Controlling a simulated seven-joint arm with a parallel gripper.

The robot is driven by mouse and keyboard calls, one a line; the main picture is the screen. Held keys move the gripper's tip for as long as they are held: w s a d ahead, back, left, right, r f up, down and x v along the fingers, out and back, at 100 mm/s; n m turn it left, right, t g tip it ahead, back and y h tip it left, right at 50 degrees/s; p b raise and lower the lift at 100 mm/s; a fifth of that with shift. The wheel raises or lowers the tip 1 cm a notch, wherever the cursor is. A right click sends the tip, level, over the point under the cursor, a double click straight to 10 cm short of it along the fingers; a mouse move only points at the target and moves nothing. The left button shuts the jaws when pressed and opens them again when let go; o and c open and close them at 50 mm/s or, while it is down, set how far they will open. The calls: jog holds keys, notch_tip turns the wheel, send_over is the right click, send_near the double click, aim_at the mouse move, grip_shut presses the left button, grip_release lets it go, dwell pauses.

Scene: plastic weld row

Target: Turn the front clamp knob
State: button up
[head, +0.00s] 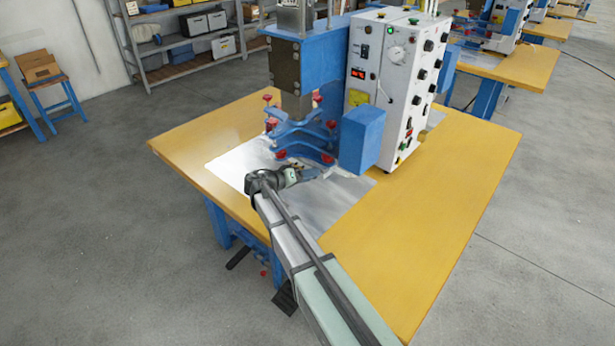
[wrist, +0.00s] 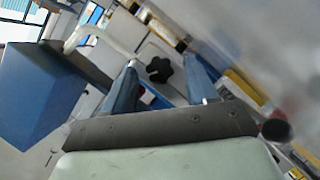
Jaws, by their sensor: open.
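Several red clamp knobs sit around the blue clamp frame (head: 292,137) under the press head in the head view. Two are at its front edge, a left front knob (head: 281,154) and a right front knob (head: 327,158). I cannot tell which one the task names. My gripper (head: 316,174) is low over the metal sheet, just in front of these two knobs. In the wrist view its two blue-grey fingers (wrist: 163,85) are apart, with nothing gripped. A dark lobed knob (wrist: 159,69) shows between and beyond them; I cannot match it to a knob in the head view.
The blue block (head: 362,139) stands close right of the clamp and fills the left of the wrist view (wrist: 40,90). The white control box (head: 393,90) is behind it. A metal sheet (head: 335,205) lies on the yellow table (head: 440,215), whose right side is clear.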

jog(key=shift+c, duration=0.5)
jog(key=c, duration=0.9)
jog(key=shift+c, duration=0.2)
jog(key=shift+n, duration=0.3)
jog(key=shift+w+a+f+n+h, duration=0.1)
jog(key=shift+f+n+h, duration=0.05)
jog(key=shift+n+h, duration=0.65)
jog(key=shift+f+n+h, duration=0.1)
jog(key=shift+n+h, duration=0.3)
jog(key=shift+n, duration=0.9)
jog(key=o, duration=1)
